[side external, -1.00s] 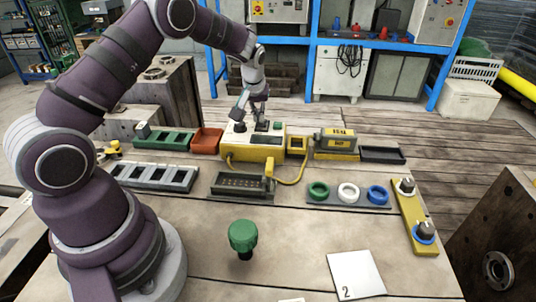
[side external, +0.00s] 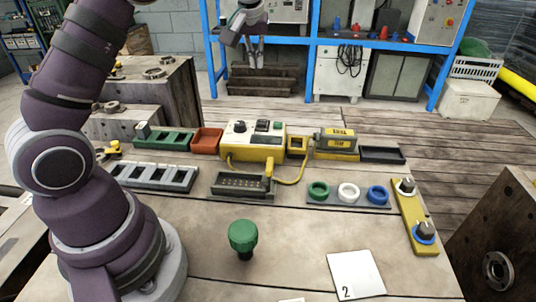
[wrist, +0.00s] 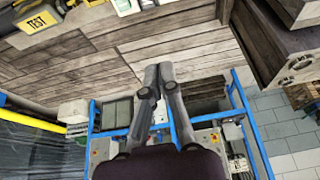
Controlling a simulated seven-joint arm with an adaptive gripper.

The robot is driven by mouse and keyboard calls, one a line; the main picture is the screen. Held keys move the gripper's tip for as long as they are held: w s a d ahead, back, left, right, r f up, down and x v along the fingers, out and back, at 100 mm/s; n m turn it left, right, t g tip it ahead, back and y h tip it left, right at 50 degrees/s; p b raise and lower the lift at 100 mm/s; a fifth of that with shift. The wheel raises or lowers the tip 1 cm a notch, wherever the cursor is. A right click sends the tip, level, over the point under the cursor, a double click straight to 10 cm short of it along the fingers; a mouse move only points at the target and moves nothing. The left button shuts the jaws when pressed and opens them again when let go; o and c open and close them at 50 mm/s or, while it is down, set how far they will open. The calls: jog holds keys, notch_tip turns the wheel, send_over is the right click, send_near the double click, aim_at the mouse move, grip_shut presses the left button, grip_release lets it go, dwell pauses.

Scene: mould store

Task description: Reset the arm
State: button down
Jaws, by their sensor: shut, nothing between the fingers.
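My gripper (side external: 257,65) is high above the far side of the bench in the side view, in front of the blue shelving. It is empty and its fingers hang close together. In the wrist view my gripper (wrist: 159,70) shows its two fingertips side by side, with nothing between them. Below it in the side view stands a white and yellow control box (side external: 252,141) with dark knobs and a green button. A yellow cable runs from it to a dark connector block (side external: 240,185).
The bench carries green (side external: 165,139) and grey racks, a red bin (side external: 207,140), coloured rings on a tray, a yellow tester (side external: 335,140), a green knob (side external: 243,236) and a card marked 2 (side external: 356,275). A metal block (side external: 160,85) stands at the back left. Air around my gripper is clear.

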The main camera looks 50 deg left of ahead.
jog(key=s+d+r+m+t+h, duration=0.2)
jog(key=s+d+r+m, duration=0.3)
jog(key=s+d, duration=0.45)
jog(key=s+d+f+m+h, duration=0.1)
jog(key=s+d+f+m, duration=0.3)
jog(key=s, duration=0.5)
jog(key=shift+s+d+f, duration=0.15)
jog(key=shift+s+d, duration=0.2)
jog(key=shift+s, duration=0.05)
